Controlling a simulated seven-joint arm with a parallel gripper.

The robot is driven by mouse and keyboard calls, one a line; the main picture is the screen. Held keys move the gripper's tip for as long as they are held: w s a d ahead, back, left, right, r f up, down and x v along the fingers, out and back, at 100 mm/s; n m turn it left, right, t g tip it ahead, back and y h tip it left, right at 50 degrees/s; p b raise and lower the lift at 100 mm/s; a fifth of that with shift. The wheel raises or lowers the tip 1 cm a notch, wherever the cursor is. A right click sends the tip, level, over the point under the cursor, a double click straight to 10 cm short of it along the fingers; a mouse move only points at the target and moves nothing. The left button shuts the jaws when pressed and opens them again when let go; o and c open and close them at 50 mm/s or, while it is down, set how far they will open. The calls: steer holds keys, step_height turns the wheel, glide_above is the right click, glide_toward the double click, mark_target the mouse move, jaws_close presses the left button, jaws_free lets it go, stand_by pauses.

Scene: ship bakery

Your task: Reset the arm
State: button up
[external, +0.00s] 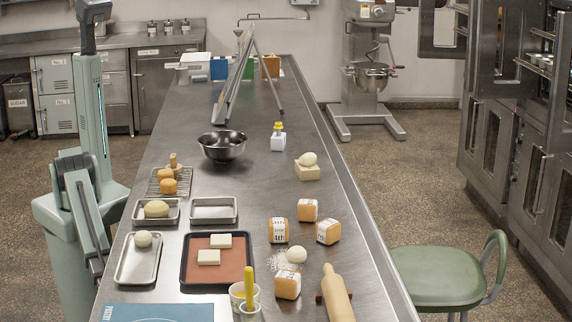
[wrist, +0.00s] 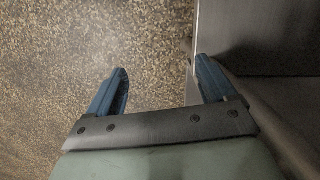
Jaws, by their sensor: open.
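My gripper (wrist: 162,66) shows in the wrist view with its two blue fingers wide apart and nothing between them. Speckled floor (wrist: 110,40) lies beyond the left finger, and a steel edge and panel (wrist: 265,35) lie beside the right finger. I cannot tell whether that finger touches the steel. In the external view my arm (external: 88,110) stands at the left side of the long steel table (external: 262,110), folded with a link slanting down beside the table's left edge. The fingers cannot be made out there.
Near the arm are a small tray with a dough ball (external: 138,262), a dark tray with an orange mat (external: 190,281) and a wire rack (external: 154,187). Wrapped loaves (external: 307,210), a rolling pin (external: 337,293) and a metal bowl (external: 222,151) stand farther right or back.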

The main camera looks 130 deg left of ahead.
steer(key=s+a+n+g, duration=0.2)
steer(key=s+a, duration=0.4)
steer(key=s, duration=0.3)
steer(key=s+a+f+n+g+h, duration=0.1)
steer(key=s+a+n, duration=0.4)
steer(key=s, duration=0.5)
steer(key=shift+a+g, duration=0.8)
steer(key=shift+a, duration=0.4)
